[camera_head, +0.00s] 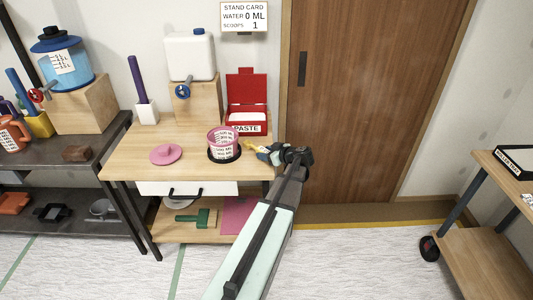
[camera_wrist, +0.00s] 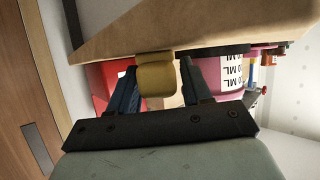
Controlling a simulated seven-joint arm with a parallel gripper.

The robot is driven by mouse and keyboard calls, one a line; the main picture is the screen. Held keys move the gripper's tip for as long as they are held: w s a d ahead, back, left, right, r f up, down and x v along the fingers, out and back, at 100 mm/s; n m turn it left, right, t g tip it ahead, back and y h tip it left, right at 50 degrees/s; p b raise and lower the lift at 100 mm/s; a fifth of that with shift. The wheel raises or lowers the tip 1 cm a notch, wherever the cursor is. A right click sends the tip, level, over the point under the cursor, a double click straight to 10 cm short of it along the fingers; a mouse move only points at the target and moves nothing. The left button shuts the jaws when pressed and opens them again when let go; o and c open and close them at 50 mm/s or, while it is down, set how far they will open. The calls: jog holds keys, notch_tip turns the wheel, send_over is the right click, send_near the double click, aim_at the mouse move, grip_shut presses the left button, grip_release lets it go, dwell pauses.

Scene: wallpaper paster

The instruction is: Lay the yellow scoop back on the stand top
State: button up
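The yellow scoop (camera_head: 255,147) is at the right end of the wooden stand top (camera_head: 195,140), just right of the pink measuring cup. In the wrist view its yellow block-like end (camera_wrist: 157,78) fills the space between my two fingers. My gripper (camera_head: 266,151) reaches in from the front right and appears shut on the scoop; in the wrist view my gripper (camera_wrist: 160,80) has one finger along each side of it. The scoop is at the stand top's edge. Whether it touches the surface cannot be told.
The pink measuring cup (camera_head: 223,142) stands close left of the scoop. The red paste box (camera_head: 247,103) is behind it. A pink lid (camera_head: 166,154) lies at the left of the stand top. A wooden door (camera_head: 370,90) is to the right.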

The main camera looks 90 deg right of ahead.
jog(key=shift+o, duration=1.1)
jog(key=shift+s+a+r, duration=0.1)
jog(key=shift+r, duration=0.1)
jog(key=v, duration=1.1)
jog(key=shift+s+a+r, duration=0.2)
jog(key=shift+w, duration=0.1)
